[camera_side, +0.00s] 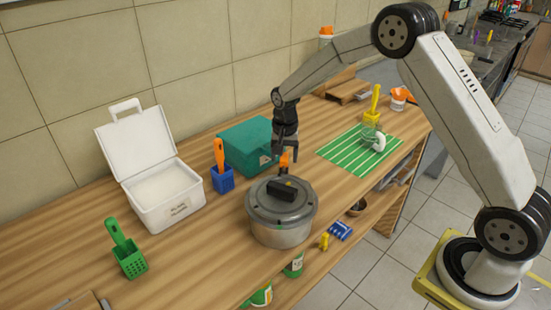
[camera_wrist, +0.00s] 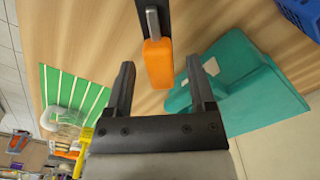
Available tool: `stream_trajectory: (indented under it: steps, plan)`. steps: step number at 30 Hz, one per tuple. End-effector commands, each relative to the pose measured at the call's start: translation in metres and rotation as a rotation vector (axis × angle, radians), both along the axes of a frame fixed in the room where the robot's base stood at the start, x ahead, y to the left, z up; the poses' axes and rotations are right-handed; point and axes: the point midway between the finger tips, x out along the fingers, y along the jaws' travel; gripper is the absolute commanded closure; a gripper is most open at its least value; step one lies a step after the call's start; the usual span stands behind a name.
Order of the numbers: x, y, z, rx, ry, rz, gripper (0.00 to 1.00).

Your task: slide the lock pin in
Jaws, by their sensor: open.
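The lock pin has an orange grip (camera_wrist: 158,64) and a grey metal shank (camera_wrist: 153,22). In the wrist view it stands at top centre, its shank over a dark bar (camera_wrist: 153,5); how deep the shank sits I cannot tell. In the side view the orange grip (camera_side: 284,159) shows at the back rim of a round grey lidded vessel (camera_side: 281,232) with a black block (camera_side: 285,190) on its lid. My gripper (camera_side: 286,150) is just above the grip. In the wrist view my gripper (camera_wrist: 161,70) is open, one finger on each side of the orange grip, with gaps.
A teal box (camera_side: 248,146) stands close behind, with a blue holder (camera_side: 222,180) to its left. A green striped mat (camera_side: 345,150) lies right; wood between is clear.

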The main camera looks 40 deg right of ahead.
Motion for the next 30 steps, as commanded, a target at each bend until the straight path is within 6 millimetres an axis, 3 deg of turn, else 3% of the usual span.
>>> stream_trajectory:
  steps: [5, 9, 12, 30]
  plan:
    - [0.0000, 0.0000, 0.0001, 0.000, 0.000, 0.000, 0.29]
    - [0.0001, 0.0001, 0.0002, 0.000, 0.000, 0.000, 0.74]
    - [0.0001, 0.0000, 0.0003, 0.000, 0.000, 0.000, 1.00]
    - [0.0003, -0.0001, 0.0009, 0.000, -0.001, 0.000, 1.00]
